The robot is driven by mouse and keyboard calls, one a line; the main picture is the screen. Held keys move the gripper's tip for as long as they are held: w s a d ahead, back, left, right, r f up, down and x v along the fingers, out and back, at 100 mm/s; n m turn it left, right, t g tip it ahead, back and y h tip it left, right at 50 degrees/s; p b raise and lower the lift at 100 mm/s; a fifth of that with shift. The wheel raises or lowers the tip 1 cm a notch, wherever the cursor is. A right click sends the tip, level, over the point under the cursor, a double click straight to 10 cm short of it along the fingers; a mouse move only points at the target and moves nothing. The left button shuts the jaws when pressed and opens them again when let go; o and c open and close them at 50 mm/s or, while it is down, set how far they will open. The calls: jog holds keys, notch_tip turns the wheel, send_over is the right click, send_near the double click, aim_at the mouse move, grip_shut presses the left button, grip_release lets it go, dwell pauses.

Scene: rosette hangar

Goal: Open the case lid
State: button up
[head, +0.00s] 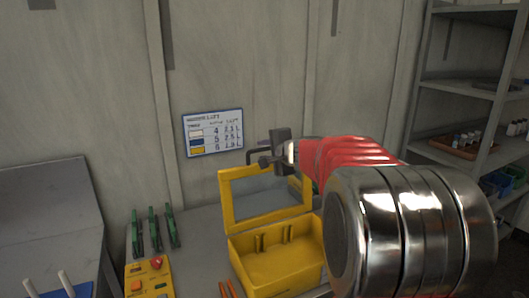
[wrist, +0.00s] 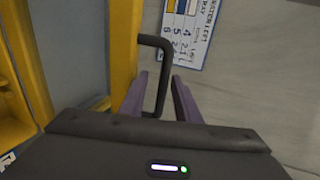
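The yellow case (head: 275,268) stands on the bench with its inside showing. Its lid (head: 228,200), a yellow frame around a grey pane, stands raised at the back of the case. A dark bar handle (head: 259,152) is on the lid's upper part. My gripper (head: 268,146) is at the lid's top right. In the wrist view, the lid's yellow edge (wrist: 122,50) is left of my gripper (wrist: 160,95). The dark handle (wrist: 165,65) passes between the two purple fingers, which look parted with some gap around it.
Green clips (head: 154,230) and a yellow control box (head: 148,280) with a red button are left of the case. A sign (head: 212,132) hangs on the wall behind. Shelves (head: 470,95) stand at the right. A grey cabinet (head: 50,210) is at the left.

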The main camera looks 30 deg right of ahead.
jog(key=shift+s+r, duration=0.1)
jog(key=shift+s+d+r, duration=0.1)
jog(key=shift+s+r, duration=0.1)
jog(key=shift+s, duration=0.35)
jog(key=s, duration=1.5)
jog(key=shift+s+a+r, duration=0.25)
jog(key=shift+r, duration=0.2)
